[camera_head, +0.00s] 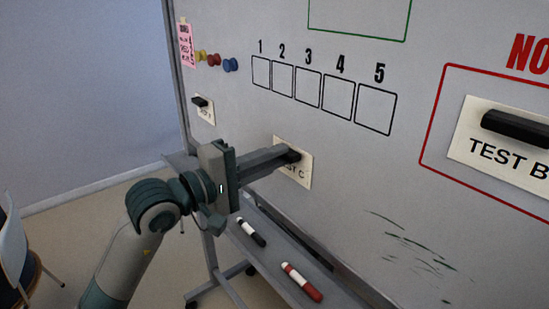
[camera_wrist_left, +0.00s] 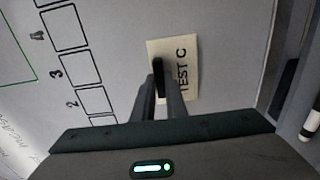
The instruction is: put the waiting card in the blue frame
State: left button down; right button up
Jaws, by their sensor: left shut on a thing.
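A cream card marked TEST C (camera_head: 306,174) lies against the whiteboard (camera_head: 400,165), below the row of numbered boxes. It also shows in the left wrist view (camera_wrist_left: 187,50). My left gripper (camera_head: 291,155) reaches it from the left and is shut on the black handle (camera_wrist_left: 157,70) of this card; the fingers partly cover the card in the head view. Another card with a black handle, marked TEST B (camera_head: 480,150), sits inside a red frame (camera_head: 432,117) at the right. A small card (camera_head: 206,115) with a dark handle hangs at the far left. No blue frame shows. My right gripper is out of view.
Numbered boxes (camera_head: 308,88) and part of a green frame (camera_head: 355,37) are above. A pink note (camera_head: 186,45) and several coloured magnets (camera_head: 214,60) are at upper left. The tray below holds a black marker (camera_head: 252,232) and a red marker (camera_head: 302,282).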

pick_arm(q)
jog(key=shift+s+a, duration=0.1)
jog(key=shift+a, duration=0.05)
jog(key=shift+s+a, duration=0.25)
jog(key=shift+a, duration=0.15)
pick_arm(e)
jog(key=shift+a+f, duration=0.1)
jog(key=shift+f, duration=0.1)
pick_arm(q)
jog(key=shift+s+a+b, duration=0.1)
jog(key=shift+a+b, duration=0.05)
jog(key=shift+b, duration=0.15)
jog(key=shift+s+a, duration=0.25)
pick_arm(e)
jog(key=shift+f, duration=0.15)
pick_arm(q)
jog(key=shift+s+a+b, duration=0.3)
jog(key=shift+s+a, duration=0.05)
jog(key=shift+a, duration=0.15)
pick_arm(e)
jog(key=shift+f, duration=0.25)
